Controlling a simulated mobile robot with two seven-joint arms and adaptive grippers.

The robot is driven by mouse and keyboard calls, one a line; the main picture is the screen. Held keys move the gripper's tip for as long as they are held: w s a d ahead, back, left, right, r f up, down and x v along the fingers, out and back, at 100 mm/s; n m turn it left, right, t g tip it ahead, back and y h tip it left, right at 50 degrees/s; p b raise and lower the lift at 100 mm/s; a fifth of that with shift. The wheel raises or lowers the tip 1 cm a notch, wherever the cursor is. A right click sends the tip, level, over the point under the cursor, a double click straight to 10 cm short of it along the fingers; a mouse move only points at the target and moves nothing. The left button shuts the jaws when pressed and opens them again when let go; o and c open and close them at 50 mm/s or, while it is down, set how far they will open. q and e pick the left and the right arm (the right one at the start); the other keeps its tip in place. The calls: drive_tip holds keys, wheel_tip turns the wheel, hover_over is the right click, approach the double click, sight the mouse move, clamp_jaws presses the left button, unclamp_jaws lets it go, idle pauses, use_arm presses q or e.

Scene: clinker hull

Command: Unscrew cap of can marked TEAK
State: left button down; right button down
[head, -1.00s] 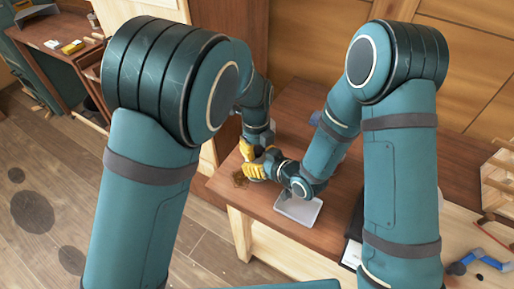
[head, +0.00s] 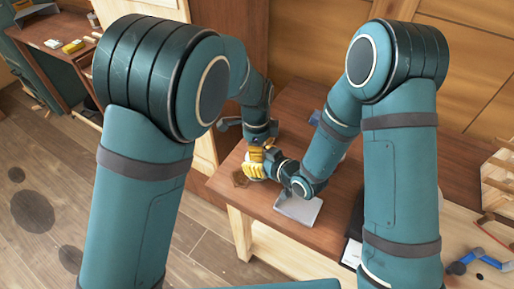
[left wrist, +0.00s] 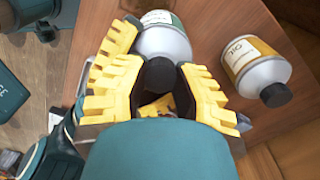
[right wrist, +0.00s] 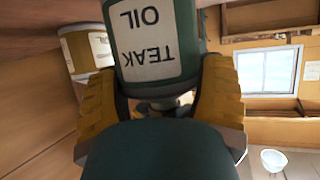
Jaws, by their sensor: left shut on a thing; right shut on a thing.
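The TEAK OIL can (right wrist: 158,48), green with a white label, shows in the right wrist view with its lettering upside down. In the head view my left gripper (head: 256,154) is close beside my right one; the can is largely hidden there.
A second can (left wrist: 255,65) with a yellow OIL label and black cap stands close by. A wooden rack (head: 498,185) and a blue-handled tool (head: 488,260) are at the far right.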

use_arm(q)
drive_tip(key=shift+n, duration=0.3)
drive_tip(key=c, duration=0.8)
unclamp_jaws()
drive_tip(key=shift+r, duration=2.05)
drive_tip(key=shift+o, duration=0.6)
drive_tip(key=shift+r, duration=0.2)
drive_tip(key=m, duration=0.4)
drive_tip(key=shift+s+r, duration=0.15)
drive_tip(key=shift+r, duration=0.2)
drive_tip(key=m, duration=0.2)
drive_tip(key=r+m, duration=0.1)
drive_tip(key=m, duration=0.1)
drive_tip(key=r+m, duration=0.1)
drive_tip(key=shift+w+a+r+m, duration=0.15)
drive_tip(key=shift+w+r+m, duration=0.1)
drive_tip(key=shift+m, duration=0.15)
drive_tip(key=shift+s+f, duration=0.1)
drive_tip(key=shift+f, duration=3.8)
